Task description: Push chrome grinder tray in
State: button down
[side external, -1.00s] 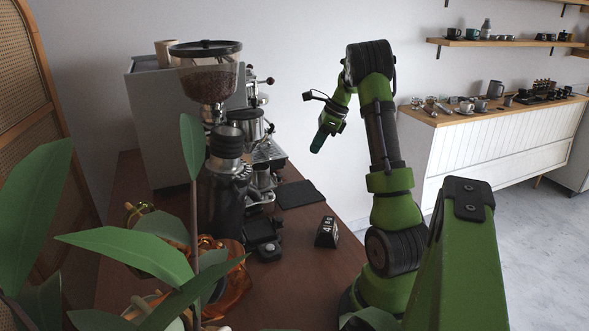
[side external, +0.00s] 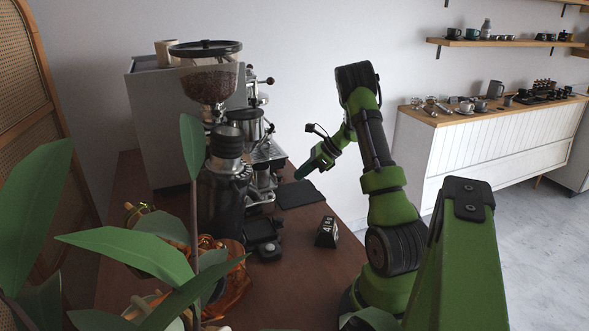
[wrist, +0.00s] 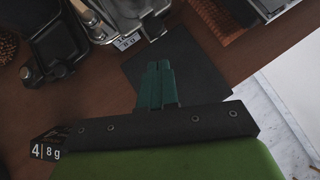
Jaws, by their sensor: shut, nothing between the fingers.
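The chrome grinder (side external: 258,170) stands on the brown counter behind the black grinder, partly hidden by it in the side view. Its lower front shows at the top of the wrist view (wrist: 125,18), where a small tray-like part (wrist: 152,27) sticks out toward my gripper. How far that part is out I cannot tell. My gripper (side external: 301,174) is shut and empty, with its green fingers together. It hangs to the right of the chrome grinder, above the dark mat. In the wrist view the fingertips (wrist: 158,66) point toward the tray-like part, with a visible gap between.
A dark mat (side external: 300,194) lies under my gripper. The black grinder (side external: 222,195) with its black tray (side external: 265,229) stands nearer the camera. A small scale-like block marked 4|8g (side external: 327,231) stands at the counter's right. A plant (side external: 130,250) fills the left foreground.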

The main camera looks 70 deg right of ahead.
aim_at(270, 182)
jog(key=shift+w+a+r, duration=0.1)
jog(key=shift+w+a, duration=0.15)
jog(key=shift+w, duration=0.5)
jog(key=shift+w+a, duration=0.25)
jog(key=shift+w, duration=0.45)
jog(key=shift+w+a, duration=1.55)
